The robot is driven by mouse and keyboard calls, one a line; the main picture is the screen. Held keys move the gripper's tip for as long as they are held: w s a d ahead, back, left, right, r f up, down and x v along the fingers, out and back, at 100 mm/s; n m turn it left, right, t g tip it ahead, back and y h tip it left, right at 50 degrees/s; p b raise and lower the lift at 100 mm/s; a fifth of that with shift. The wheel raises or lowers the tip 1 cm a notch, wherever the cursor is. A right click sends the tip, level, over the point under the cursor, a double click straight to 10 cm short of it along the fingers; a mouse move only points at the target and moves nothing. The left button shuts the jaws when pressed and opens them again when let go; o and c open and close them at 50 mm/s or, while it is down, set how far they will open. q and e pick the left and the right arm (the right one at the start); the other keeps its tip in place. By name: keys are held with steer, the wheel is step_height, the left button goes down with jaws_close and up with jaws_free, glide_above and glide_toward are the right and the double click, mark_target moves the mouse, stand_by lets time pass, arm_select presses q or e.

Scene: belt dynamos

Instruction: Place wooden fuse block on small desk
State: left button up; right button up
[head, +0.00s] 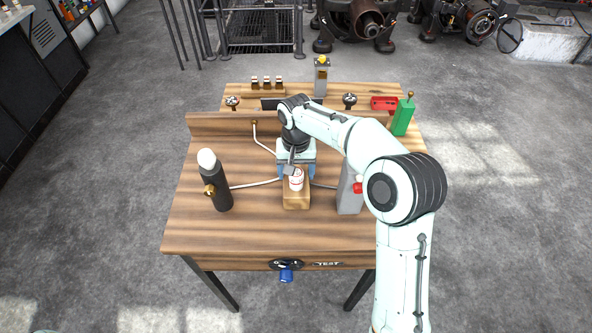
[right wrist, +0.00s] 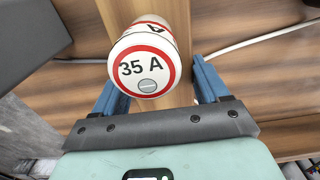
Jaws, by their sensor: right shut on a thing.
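The wooden fuse block (head: 296,203) is near the middle of the small desk (head: 255,230), with a white and red cylindrical fuse on top (head: 296,179). In the right wrist view the fuse (right wrist: 148,66) reads "35 A", and part of the wooden block (right wrist: 184,97) shows below it. My right gripper (head: 296,172) reaches down from the far side, its blue fingers on either side of the block, shut on it. I cannot tell whether the block touches the desk top. My left gripper is not in view.
A black cylinder with a white top (head: 218,187) stands left of the block. A grey box with a red button (head: 349,192) stands right. A raised back shelf carries a green box (head: 403,117), a red part (head: 384,103) and a grey post (head: 321,78). The front left desk surface is clear.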

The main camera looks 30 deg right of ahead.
steer(key=o, duration=1.1)
steer(key=shift+f, duration=0.15)
steer(key=o, duration=0.5)
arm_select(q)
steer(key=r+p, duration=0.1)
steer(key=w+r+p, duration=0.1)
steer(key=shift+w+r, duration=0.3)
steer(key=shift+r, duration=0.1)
arm_select(e)
step_height(320, 180, up, 12)
steer(key=shift+r, duration=0.2)
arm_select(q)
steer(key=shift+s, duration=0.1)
arm_select(e)
steer(key=shift+f, duration=0.1)
